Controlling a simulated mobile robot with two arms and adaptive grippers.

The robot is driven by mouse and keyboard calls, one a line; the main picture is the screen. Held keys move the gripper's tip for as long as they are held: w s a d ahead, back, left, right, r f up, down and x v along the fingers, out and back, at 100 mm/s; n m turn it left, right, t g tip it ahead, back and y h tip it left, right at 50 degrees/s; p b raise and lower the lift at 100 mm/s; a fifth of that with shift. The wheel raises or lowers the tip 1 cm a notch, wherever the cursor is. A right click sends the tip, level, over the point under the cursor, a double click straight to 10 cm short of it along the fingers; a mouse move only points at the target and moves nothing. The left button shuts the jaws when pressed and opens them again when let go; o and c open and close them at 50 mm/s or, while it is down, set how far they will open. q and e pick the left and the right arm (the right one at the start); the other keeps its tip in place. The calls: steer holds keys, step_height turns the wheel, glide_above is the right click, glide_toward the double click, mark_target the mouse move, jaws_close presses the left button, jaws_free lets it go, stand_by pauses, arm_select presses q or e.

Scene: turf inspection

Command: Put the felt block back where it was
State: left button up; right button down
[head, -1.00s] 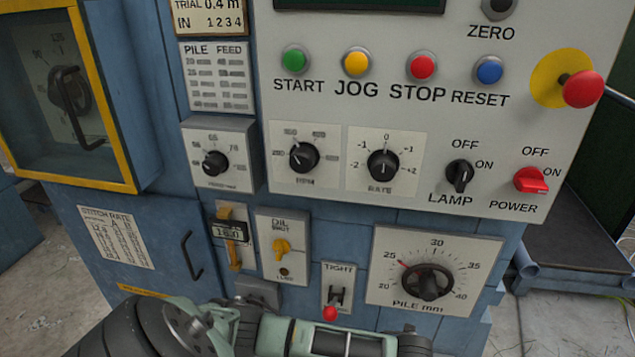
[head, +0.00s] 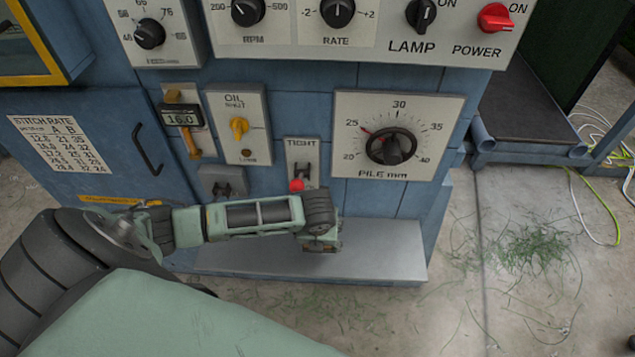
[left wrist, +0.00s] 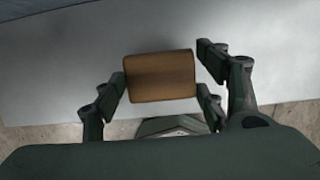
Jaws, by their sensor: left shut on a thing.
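The felt block (left wrist: 160,76) is a brown block with rounded edges, seen in the left wrist view. My left gripper (left wrist: 163,82) is shut on it, with fingers on its left and right sides. Behind it in that view is the pale grey ledge (left wrist: 50,75). In the head view my left gripper (head: 320,244) points down over the grey ledge (head: 385,250) at the foot of the blue machine. The block cannot be made out there, and the gap to the ledge is unclear. My right gripper is in neither view.
Above the ledge, the machine front carries a red-tipped lever (head: 296,185) close to my arm, a pile dial (head: 390,146), a yellow oil knob (head: 239,126) and a black door handle (head: 147,150). Green fibres (head: 535,248) and cables (head: 600,185) lie on the floor at right.

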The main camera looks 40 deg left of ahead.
arm_select(q)
steer(key=shift+a+f, duration=0.1)
steer(key=shift+f, duration=1.95)
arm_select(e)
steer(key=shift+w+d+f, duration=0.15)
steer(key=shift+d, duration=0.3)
arm_select(q)
steer(key=o, duration=1)
steer(key=shift+f, duration=0.15)
steer(key=shift+r, duration=0.5)
steer(key=p+v, duration=0.1)
steer(key=v, duration=1)
steer(key=shift+s+r, duration=0.15)
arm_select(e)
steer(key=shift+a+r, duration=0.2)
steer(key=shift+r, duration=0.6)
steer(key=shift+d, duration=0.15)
